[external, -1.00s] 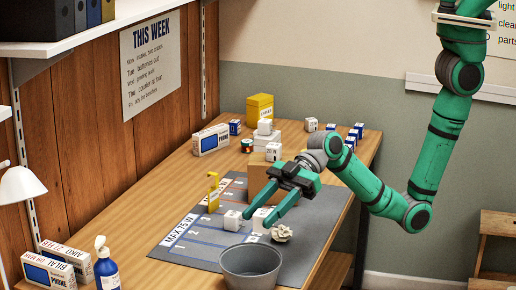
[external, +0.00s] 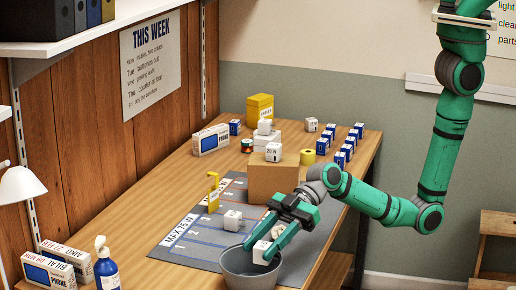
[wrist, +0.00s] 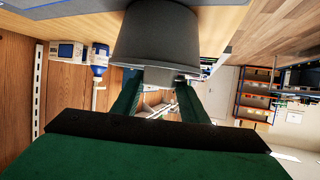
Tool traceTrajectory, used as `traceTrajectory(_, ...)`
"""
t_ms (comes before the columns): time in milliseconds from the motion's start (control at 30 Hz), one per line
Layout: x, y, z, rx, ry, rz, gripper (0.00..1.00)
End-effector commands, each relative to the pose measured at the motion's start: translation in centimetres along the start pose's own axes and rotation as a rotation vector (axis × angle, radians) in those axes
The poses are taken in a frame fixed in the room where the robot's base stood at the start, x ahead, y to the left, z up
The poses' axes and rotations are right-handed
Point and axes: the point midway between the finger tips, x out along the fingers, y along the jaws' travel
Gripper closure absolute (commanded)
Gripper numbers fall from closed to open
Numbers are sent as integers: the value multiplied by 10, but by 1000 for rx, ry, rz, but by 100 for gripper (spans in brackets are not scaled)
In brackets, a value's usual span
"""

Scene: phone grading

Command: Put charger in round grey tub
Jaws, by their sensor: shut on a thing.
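The charger (external: 261,253), a white cube-like block, is between the fingers of my gripper (external: 264,248). My gripper is shut on it and holds it at the mouth of the round grey tub (external: 249,277), apparently over the opening. The tub stands at the front of the bench, partly hidden by my gripper and the charger. In the wrist view the tub (wrist: 156,38) shows at the top, just beyond my fingers (wrist: 160,98).
Another white block (external: 232,220) sits on the grey mat (external: 190,250) behind the tub. A yellow stand (external: 213,193) and a cardboard box (external: 272,182) with a white block (external: 273,152) on top are farther back. A blue bottle (external: 106,269) and phone boxes (external: 50,270) are at left.

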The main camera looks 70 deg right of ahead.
Motion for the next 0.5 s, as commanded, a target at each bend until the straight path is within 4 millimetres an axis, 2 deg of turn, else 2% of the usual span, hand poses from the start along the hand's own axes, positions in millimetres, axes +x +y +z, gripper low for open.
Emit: traceTrajectory(500,4,0,10,0,0,0,84)
